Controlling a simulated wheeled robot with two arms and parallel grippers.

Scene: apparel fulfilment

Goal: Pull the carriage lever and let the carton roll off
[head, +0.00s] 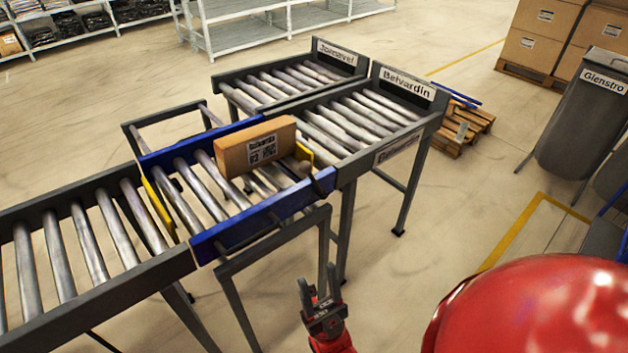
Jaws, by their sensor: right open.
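The brown carton (257,146) with a printed label lies on the rollers of the blue-sided carriage (228,233), towards its right end. Yellow stops (159,207) stand at both ends of the carriage. The carriage lever, with a dark round knob (304,168), is at the carriage's front right corner, just right of the carton. My right gripper (319,291) is open and empty, pointing up, below and in front of the carriage, apart from the lever. My left gripper is not in view.
A roller conveyor (62,252) meets the carriage on the left. On the right are two roller lanes, signed Joznavel (338,52) and Belvardin (408,83). A grey bin (583,115) and stacked boxes (543,38) stand at the right. Carriage legs stand near my right gripper.

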